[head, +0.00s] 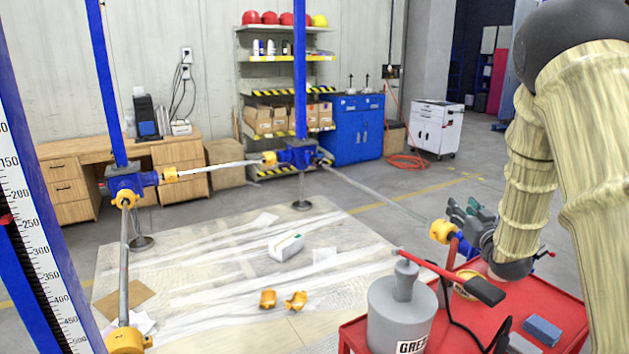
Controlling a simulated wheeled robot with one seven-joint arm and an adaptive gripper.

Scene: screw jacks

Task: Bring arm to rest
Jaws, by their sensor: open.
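My arm, in a beige sleeve, comes down from the upper right of the head view and bends at a dark grey wrist. My gripper (468,212) points left and away, above the far part of the red cart (570,311). Its grey-green fingers look apart, and I see nothing held between them. A yellow coupling (441,231) shows just left of the fingers; I cannot tell whether they touch.
On the cart are a grey grease can (395,309), a red tool with a black handle (486,291) and a blue block (542,330). Blue screw jacks (125,183) with rods stand left. Two yellow half-shells (296,300) lie on the plastic-covered floor. Open floor lies behind the cart.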

